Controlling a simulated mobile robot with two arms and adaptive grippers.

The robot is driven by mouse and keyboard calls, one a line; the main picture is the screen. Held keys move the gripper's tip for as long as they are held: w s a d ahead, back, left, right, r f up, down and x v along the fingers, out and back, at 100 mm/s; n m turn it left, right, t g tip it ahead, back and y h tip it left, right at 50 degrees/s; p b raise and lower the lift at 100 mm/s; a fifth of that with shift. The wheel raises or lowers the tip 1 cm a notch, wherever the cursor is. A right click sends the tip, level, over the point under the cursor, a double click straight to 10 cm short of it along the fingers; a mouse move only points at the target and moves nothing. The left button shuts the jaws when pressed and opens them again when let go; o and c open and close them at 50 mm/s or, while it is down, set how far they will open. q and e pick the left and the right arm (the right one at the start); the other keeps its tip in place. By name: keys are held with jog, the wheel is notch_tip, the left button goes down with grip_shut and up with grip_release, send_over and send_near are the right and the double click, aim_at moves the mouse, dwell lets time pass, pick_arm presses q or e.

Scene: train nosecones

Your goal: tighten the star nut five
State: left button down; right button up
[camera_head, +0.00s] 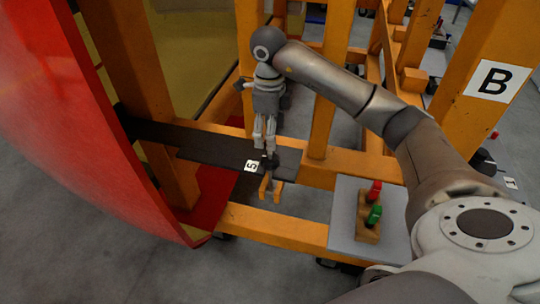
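My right gripper (264,149) comes in from the right and points down over the dark plate (215,146) that joins the red shell to the orange frame. Its two fingers reach a small dark knob, which seems to be the star nut (270,161), right beside a white label (252,166) that reads as a turned 5. The fingertips overlap the nut in the picture. I cannot tell whether they touch it or are closed on it. My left gripper is not in view.
The large red nosecone shell (75,120) fills the left side. Orange beams (270,226) stand around and below the plate, one post marked B (492,80). A grey panel (345,235) holds a wooden block (367,222) with red and green parts.

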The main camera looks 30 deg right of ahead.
aim_at(270, 157)
notch_tip(270, 157, down, 9)
jog(key=p, duration=0.3)
jog(key=shift+w+f, duration=0.1)
jog(key=shift+f, duration=0.55)
jog(key=shift+d, duration=0.1)
jog(key=shift+c, duration=0.4)
jog(key=c, duration=0.9)
